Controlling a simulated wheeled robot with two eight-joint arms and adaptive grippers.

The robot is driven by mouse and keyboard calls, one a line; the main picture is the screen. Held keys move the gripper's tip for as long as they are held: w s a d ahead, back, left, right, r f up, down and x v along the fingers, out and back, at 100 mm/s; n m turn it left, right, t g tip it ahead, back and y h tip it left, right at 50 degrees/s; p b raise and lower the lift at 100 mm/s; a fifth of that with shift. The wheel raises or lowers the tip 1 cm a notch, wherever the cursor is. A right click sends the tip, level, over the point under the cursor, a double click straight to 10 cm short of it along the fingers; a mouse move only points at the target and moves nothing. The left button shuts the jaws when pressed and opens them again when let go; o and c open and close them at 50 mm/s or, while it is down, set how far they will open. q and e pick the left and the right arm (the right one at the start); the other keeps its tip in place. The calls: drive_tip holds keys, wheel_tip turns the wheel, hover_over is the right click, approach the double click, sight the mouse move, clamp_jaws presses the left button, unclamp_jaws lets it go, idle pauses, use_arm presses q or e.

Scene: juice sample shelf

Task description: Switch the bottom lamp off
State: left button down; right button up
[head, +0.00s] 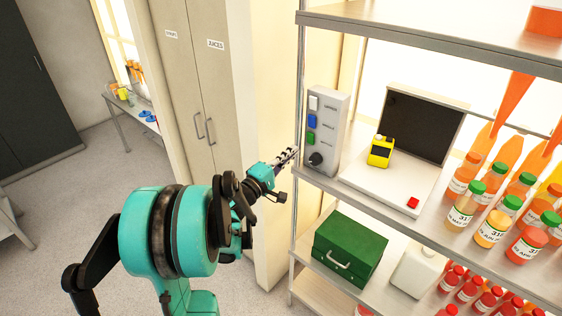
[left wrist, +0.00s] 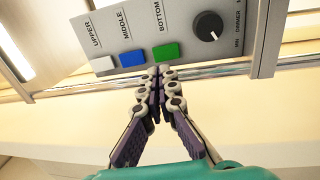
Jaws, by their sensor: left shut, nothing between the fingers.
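The grey control box (head: 324,130) stands on the middle shelf at its left end. Its green BOTTOM switch (head: 310,139) sits below the blue and white ones and above a black knob. In the left wrist view the green switch (left wrist: 166,51) is between the blue switch (left wrist: 132,58) and the knob (left wrist: 208,25). My left gripper (head: 292,155) is shut and empty, beside the box. In the left wrist view its fingertips (left wrist: 160,70) are just below the green switch's lower edge; I cannot tell whether they touch it. The lamp itself cannot be made out. My right gripper is not in view.
A shelf post (head: 297,110) stands close to my left gripper. A white device with a dark screen (head: 422,124) and a yellow instrument (head: 381,151) are right of the box. Juice bottles (head: 465,205) fill the right side. A green case (head: 348,250) sits on the shelf below.

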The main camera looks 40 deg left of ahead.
sight(309, 136)
use_arm(q)
drive_tip(key=w, duration=0.4)
drive_tip(key=w+r, duration=0.1)
drive_tip(key=w, duration=0.1)
drive_tip(key=shift+w+d, duration=0.2)
drive_tip(key=shift+d, duration=0.05)
drive_tip(key=shift+w+r+g+p, duration=0.3)
drive_tip(key=shift+g+p, duration=0.1)
drive_tip(key=shift+p, duration=0.35)
drive_tip(key=shift+f, duration=0.25)
drive_tip(key=shift+s, duration=0.1)
